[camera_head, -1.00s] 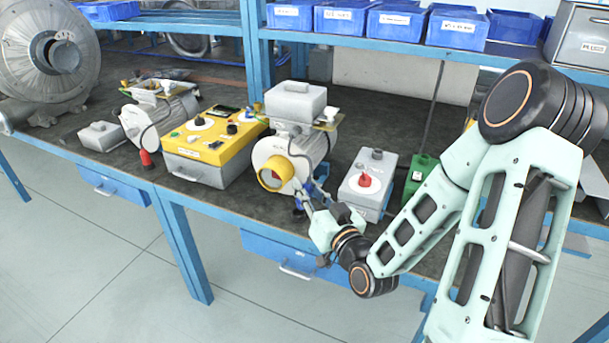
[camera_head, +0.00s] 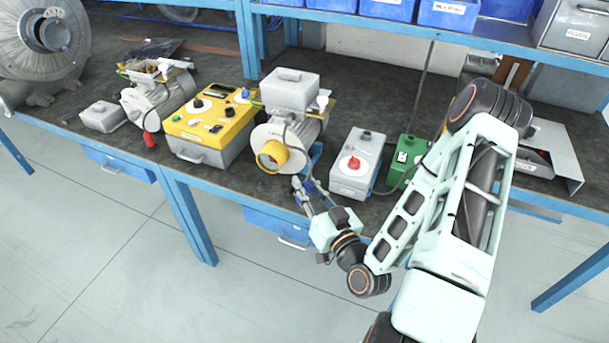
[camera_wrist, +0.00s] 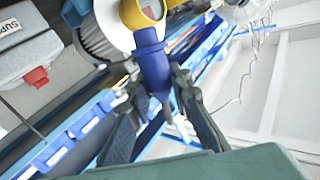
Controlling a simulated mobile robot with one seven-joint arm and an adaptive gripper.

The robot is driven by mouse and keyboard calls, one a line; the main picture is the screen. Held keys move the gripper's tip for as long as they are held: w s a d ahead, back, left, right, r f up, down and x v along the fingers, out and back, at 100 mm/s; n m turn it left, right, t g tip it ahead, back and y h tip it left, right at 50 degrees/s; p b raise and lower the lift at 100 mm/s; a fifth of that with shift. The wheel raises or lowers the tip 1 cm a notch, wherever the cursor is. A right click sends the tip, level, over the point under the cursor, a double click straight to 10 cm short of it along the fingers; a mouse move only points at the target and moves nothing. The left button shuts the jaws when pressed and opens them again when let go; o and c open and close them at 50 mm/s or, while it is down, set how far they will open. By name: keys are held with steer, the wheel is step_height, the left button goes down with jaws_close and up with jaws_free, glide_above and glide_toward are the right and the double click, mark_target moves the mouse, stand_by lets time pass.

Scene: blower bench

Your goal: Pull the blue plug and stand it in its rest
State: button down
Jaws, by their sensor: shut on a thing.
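My gripper (camera_head: 305,186) is at the front edge of the bench, just below and right of the motor's yellow ring (camera_head: 271,156). It is shut on the blue plug (camera_wrist: 152,62), which stands between the two fingers (camera_wrist: 156,85) in the wrist view. The plug's upper end overlaps the lower rim of the yellow ring (camera_wrist: 128,14) in that view; whether they touch I cannot tell. In the head view the ring's opening looks clear of the plug. The plug is small and partly hidden by the fingers there. I cannot make out its rest.
A grey box with a red knob (camera_head: 354,163) stands close right of my gripper, with a green box (camera_head: 408,160) beyond it. A yellow-topped control box (camera_head: 212,125) is left of the motor (camera_head: 295,128). Open floor lies before the bench.

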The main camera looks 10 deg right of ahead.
mark_target(306, 181)
steer(key=shift+s+r+p, duration=0.1)
steer(key=shift+r+p, duration=0.5)
steer(key=shift+r, duration=0.1)
stand_by(0.3)
steer(key=shift+r+p, duration=1.75)
steer(key=shift+f, duration=0.1)
